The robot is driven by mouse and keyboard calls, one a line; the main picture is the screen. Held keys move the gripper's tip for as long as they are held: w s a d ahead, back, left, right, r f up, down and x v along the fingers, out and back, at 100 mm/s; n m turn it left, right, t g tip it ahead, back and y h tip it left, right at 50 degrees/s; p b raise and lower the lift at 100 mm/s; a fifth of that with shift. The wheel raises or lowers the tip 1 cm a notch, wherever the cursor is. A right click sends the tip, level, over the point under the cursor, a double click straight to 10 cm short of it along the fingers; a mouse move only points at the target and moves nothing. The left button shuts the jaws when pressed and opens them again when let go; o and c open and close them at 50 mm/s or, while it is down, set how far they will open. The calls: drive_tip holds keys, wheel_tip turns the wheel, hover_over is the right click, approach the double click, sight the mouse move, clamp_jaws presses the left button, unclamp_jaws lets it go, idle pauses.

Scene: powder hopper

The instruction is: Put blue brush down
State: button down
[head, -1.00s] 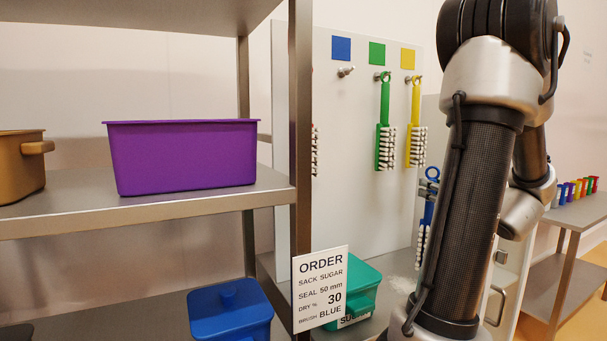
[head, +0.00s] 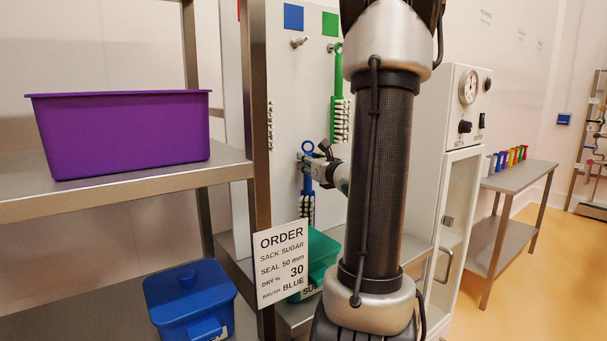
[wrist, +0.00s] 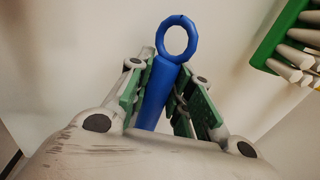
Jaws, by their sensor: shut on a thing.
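The blue brush (head: 307,184) hangs upright in my gripper, ring end up and white bristles down, in front of the white panel in the head view. My gripper (head: 310,168) is shut on its handle just below the ring. The wrist view shows the blue handle and ring (wrist: 155,90) between the two green-padded fingers (wrist: 160,95). A bare peg (head: 299,41) sits under a blue square (head: 293,16) on the panel, above the brush. The brush is apart from this peg.
A green brush (head: 340,110) hangs on the panel right of the bare peg. A metal shelf (head: 225,160) with a purple bin (head: 125,135) and a blue lidded bin (head: 190,295) stands at left. An order card (head: 282,262) reads brush blue. A white cabinet (head: 462,110) stands at right.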

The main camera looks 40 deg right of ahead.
sight(306, 175)
drive_tip(key=shift+w+a, duration=0.3)
drive_tip(key=shift+w+a+f, duration=0.1)
drive_tip(key=shift+f, duration=0.8)
drive_tip(key=shift+w+a+f, duration=0.1)
drive_tip(key=shift+f, duration=0.75)
drive_tip(key=shift+f, duration=0.2)
drive_tip(key=c, duration=1.3)
unclamp_jaws()
